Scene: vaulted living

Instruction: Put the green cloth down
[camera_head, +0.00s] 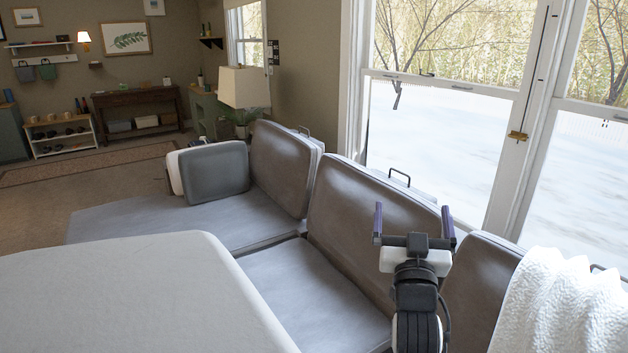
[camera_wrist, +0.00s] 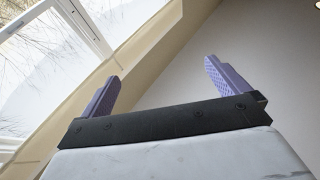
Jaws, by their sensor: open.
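My gripper (camera_head: 412,219) is raised in front of the grey sofa's backrest, with its two purple fingers spread apart. In the wrist view my gripper (camera_wrist: 162,76) is also open, with nothing between the fingers and only wall and window beyond.
A pale, flat-topped piece (camera_head: 130,290) fills the lower left. A white textured blanket (camera_head: 565,305) drapes over the sofa at right. A grey cushion (camera_head: 214,172) leans at the sofa's far end. A lamp (camera_head: 244,88) stands behind. Open floor (camera_head: 45,215) lies at left.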

